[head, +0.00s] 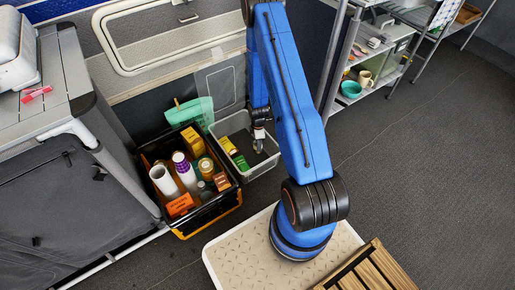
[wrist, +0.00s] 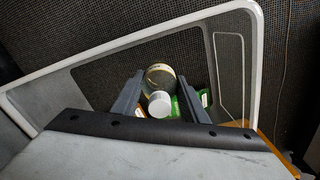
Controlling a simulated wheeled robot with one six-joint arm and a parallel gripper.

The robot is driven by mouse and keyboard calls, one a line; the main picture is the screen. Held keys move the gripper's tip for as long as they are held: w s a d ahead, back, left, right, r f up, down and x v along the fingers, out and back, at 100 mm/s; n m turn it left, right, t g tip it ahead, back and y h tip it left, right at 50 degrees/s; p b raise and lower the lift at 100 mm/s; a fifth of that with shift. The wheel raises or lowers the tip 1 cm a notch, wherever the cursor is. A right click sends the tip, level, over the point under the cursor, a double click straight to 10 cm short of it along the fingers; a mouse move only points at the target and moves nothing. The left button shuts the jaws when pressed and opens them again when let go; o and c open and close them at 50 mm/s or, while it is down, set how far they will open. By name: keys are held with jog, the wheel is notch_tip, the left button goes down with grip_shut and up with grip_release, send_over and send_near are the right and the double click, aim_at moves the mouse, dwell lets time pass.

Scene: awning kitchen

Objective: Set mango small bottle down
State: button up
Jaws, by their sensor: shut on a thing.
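The mango small bottle, with a white cap (wrist: 159,104) and a dull olive-grey round body (wrist: 160,76), sits between the two dark fingers of my gripper (wrist: 160,82) in the wrist view. My gripper is shut on it. In the head view my gripper (head: 259,138) points down into the grey bin (head: 221,127), on its right side. The bottle is mostly hidden there by the gripper, and I cannot tell whether it touches the bin floor.
Yellow and green boxes (head: 240,161) lie in the grey bin, left of my gripper. A black-and-yellow crate (head: 206,222) full of bottles and boxes stands to its left. A grey cabinet (head: 60,180) is further left. A shelf (head: 375,65) stands at upper right, with clear floor below it.

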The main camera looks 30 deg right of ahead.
jog(key=shift+f, duration=2.1)
jog(key=shift+f, duration=0.15)
jog(key=o, duration=1.2)
